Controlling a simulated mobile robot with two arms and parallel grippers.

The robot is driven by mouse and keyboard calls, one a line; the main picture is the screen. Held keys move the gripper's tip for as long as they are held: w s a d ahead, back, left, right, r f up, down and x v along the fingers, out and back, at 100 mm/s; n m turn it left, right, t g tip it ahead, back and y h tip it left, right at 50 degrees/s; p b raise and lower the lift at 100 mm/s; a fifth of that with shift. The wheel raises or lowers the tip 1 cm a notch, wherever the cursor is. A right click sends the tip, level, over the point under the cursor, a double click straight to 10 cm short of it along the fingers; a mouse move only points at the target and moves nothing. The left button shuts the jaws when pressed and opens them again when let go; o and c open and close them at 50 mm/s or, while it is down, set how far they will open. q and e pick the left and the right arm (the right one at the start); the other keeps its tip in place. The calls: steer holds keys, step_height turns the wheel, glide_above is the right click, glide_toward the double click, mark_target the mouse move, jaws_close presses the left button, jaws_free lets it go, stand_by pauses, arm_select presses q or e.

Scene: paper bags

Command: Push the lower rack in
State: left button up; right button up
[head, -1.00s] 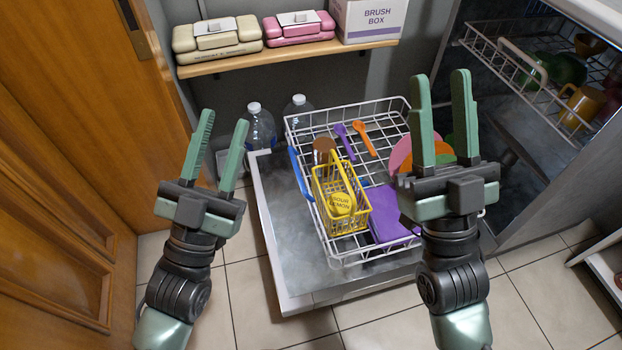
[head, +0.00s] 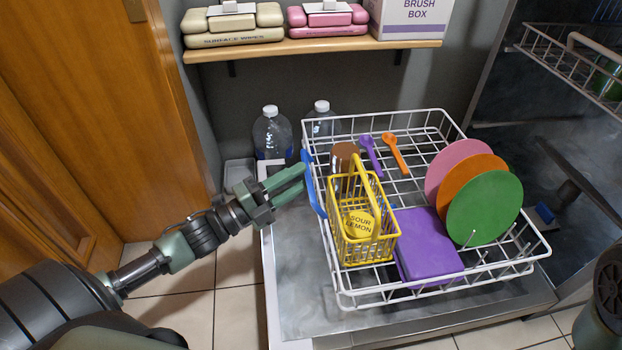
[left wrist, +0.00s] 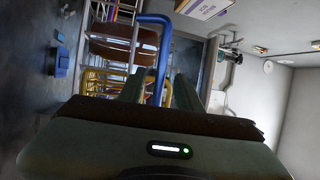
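The lower rack (head: 350,303) is a white wire rack pulled out over the open dishwasher door (head: 290,275). A blue handle (head: 312,190) stands on its left side and also shows in the left wrist view (left wrist: 163,60). My left gripper (head: 302,180) is at this handle, fingers pointing right toward it. In the left wrist view the fingers are apart, with the blue bar between them; contact is unclear. The rack holds a yellow basket (head: 345,245) with a sour lemon item, a purple block (head: 428,250), and pink, orange and green plates (head: 485,208). My right gripper is out of view.
An upper rack (head: 560,60) shows at the top right. Two clear bottles (head: 271,135) stand behind the door's left side. A wooden shelf (head: 310,48) with wipes packs and a brush box is above. A wooden door (head: 70,120) is at the left.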

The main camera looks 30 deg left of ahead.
arm_select(q)
steer(key=shift+b+x, duration=0.4)
steer(key=shift+x, duration=1.05)
jaws_close()
stand_by(0.3)
